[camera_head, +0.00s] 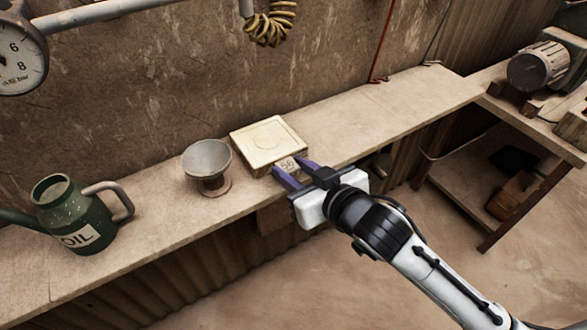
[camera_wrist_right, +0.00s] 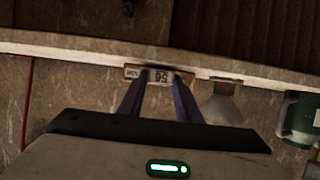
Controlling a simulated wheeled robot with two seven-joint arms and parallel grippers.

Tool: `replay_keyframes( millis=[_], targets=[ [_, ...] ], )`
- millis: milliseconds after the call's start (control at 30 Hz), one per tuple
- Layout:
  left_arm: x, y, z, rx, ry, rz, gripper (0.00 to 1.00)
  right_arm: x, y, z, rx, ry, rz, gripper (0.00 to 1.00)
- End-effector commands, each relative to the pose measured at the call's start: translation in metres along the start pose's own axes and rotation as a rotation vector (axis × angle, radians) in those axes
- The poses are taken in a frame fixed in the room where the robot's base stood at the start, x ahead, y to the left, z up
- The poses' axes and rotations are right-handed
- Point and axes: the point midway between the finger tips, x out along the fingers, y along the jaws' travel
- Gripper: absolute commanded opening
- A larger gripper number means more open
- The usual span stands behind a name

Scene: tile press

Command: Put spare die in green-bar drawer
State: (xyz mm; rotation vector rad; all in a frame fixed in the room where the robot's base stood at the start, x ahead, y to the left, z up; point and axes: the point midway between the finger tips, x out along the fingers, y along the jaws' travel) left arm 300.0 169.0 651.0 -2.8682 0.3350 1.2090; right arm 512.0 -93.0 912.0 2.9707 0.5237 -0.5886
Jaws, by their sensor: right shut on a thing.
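A cream square die (camera_head: 268,138) with a round raised outline on top lies on the wall shelf (camera_head: 375,113). A label reading 56 is on its near side. My right gripper (camera_head: 290,167) comes from the front right, its purple fingers on either side of the labelled part, shut on the die. In the right wrist view the fingertips (camera_wrist_right: 161,76) frame the 56 label of the die (camera_wrist_right: 160,77). A green-bar drawer cannot be made out in either view. My left gripper is not in view.
A grey funnel-shaped cup (camera_head: 207,160) stands just left of the die, and a green oil can (camera_head: 72,215) stands further left. The shelf right of the die is clear. A bench (camera_head: 545,105) with a motor (camera_head: 538,68) is at the far right.

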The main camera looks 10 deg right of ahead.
Motion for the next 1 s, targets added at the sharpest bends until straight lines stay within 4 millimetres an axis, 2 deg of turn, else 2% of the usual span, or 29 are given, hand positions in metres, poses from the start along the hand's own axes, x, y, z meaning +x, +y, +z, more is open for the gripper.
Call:
replay_keyframes(
  millis=[100,133,233,567,633,767,1000],
  targets=[
    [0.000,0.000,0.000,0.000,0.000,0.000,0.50,0.001,0.000,-0.002,0.000,0.009,-0.001,0.00],
    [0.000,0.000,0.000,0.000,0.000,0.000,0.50,0.001,0.000,0.002,0.000,0.000,0.000,0.34],
    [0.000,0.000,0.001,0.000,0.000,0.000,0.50,0.001,0.000,0.002,0.000,0.000,0.000,0.50],
    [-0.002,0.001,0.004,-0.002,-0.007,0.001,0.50,0.000,0.000,-0.001,0.000,0.001,0.000,0.50],
    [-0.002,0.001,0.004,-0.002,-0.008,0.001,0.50,-0.006,0.000,0.000,0.000,0.000,-0.001,0.50],
    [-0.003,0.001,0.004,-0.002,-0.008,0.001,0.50,-0.027,0.000,0.000,0.000,0.000,-0.001,0.50],
    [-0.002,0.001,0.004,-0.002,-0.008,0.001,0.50,-0.082,0.000,0.001,0.000,-0.002,-0.001,0.50]
  ],
)
